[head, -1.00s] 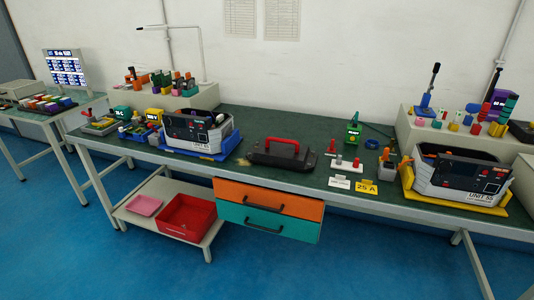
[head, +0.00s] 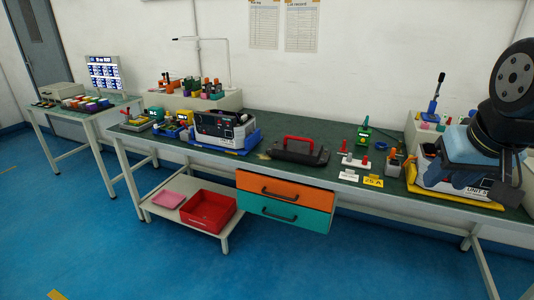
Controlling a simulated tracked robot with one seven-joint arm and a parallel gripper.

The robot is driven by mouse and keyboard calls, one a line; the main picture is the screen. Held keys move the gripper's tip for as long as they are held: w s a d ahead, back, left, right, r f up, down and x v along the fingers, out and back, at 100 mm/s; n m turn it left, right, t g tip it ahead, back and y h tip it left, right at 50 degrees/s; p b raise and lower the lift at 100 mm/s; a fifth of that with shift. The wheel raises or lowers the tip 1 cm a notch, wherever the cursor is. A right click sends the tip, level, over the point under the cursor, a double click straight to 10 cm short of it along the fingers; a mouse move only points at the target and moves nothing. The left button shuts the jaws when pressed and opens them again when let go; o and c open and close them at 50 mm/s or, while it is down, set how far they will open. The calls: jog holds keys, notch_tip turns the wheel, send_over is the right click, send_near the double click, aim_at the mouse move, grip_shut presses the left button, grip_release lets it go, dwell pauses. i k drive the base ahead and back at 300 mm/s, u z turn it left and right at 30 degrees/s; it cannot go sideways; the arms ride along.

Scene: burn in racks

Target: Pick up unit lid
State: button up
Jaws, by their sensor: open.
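The dark unit lid with a red handle (head: 299,151) lies flat on the green bench top, between the two units. My arm comes in at the right edge of the head view. My gripper (head: 466,182) is open in front of the right unit (head: 455,183) and hides much of it. The gripper is well to the right of the lid, apart from it, and nothing shows held in it.
The left unit (head: 226,129) sits in a blue tray left of the lid. Red-knobbed posts on a white base (head: 355,162), a yellow 25 A tag (head: 373,181) and a green device (head: 364,131) stand to its right. Orange and teal drawers (head: 285,190) hang below.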

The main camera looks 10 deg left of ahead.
aim_at(293, 149)
jog(key=u, duration=1.1)
jog(key=i, duration=1)
jog(key=u, duration=0.05)
